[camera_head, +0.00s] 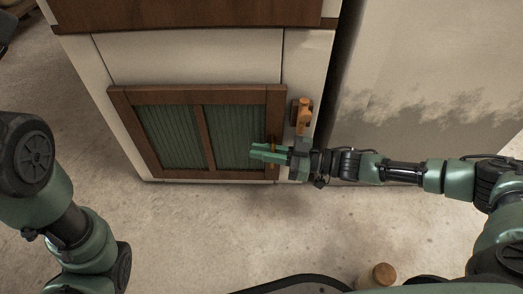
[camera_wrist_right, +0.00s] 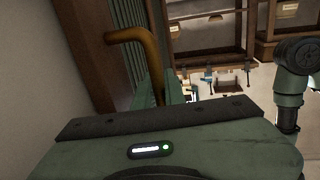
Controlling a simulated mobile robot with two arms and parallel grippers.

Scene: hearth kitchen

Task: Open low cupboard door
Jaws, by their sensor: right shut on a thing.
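The low cupboard door (camera_head: 201,134) has a brown wooden frame with two green ribbed panels. It looks shut against the cream cabinet front. A curved orange-brown handle (camera_wrist_right: 139,36) is on the door's right side; in the head view it is mostly hidden by my right gripper. My right gripper (camera_head: 268,153) reaches in from the right and is shut on this handle. In the right wrist view the handle runs down between the green fingers, and the fingertips are partly hidden by the gripper body. My left arm shows at the left, but its gripper is out of view.
An orange latch-like fitting (camera_head: 302,113) sits on the cabinet's right frame, just above my right wrist. A pale, stained panel (camera_head: 420,90) stands right of the cabinet. The floor (camera_head: 215,225) in front of the door is clear. A small round tan object (camera_head: 382,274) is at the bottom.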

